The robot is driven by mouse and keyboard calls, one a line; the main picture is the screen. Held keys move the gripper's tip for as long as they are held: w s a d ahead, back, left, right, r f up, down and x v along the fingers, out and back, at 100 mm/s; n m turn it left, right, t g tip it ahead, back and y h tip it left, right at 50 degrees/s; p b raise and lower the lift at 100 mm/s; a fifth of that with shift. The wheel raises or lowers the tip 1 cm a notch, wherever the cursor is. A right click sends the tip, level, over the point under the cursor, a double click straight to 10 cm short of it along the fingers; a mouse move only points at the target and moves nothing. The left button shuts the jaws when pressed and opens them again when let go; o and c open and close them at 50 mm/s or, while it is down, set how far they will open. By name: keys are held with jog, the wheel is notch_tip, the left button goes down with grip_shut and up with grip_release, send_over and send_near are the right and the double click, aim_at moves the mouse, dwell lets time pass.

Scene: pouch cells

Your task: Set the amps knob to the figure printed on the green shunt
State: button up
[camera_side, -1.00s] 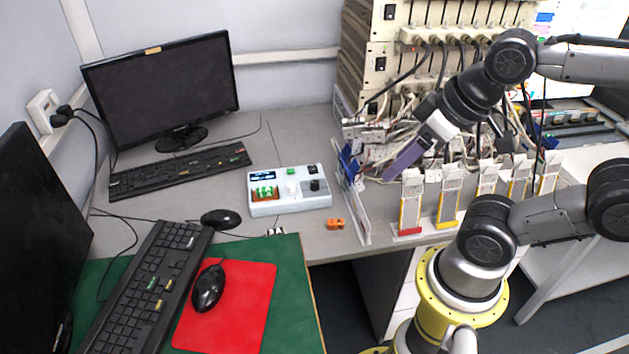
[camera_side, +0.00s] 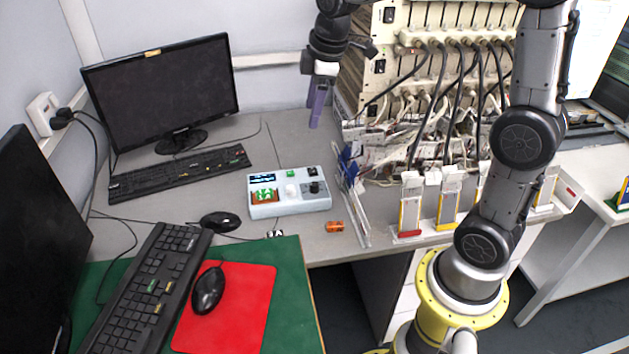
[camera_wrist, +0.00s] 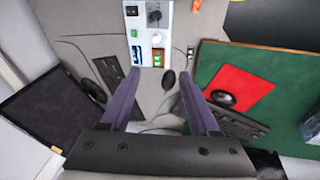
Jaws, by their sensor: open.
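The pale control box (camera_side: 290,208) sits on the grey desk with a small lit display (camera_side: 262,177). A black knob (camera_side: 314,187) is at its right, with a white knob-like part (camera_side: 291,190) beside it. The green shunt (camera_side: 264,194) is at its left front; its figure is too small to read. The box also shows in the wrist view (camera_wrist: 145,22), with the black knob (camera_wrist: 154,14) and the green shunt (camera_wrist: 158,57). My gripper (camera_side: 316,122) is above the desk behind the box, purple fingers pointing down. It is open and empty (camera_wrist: 159,76), touching nothing.
A small orange part (camera_side: 334,226) lies right of the box. A clear upright panel (camera_side: 355,205) and cable-filled rack (camera_side: 430,110) stand to the right. A monitor (camera_side: 165,90), keyboard (camera_side: 180,172) and mouse (camera_side: 221,220) are left. The desk behind the box is free.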

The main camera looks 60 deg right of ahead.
jog(key=w+d+f+g, duration=0.2)
jog(key=w+d+f, duration=0.25)
jog(key=f, duration=0.45)
jog(key=m+g, duration=0.1)
send_near(314, 184)
jog(key=shift+y, duration=0.3)
jog(key=f, duration=0.9)
jog(key=shift+d, duration=0.35)
grip_shut()
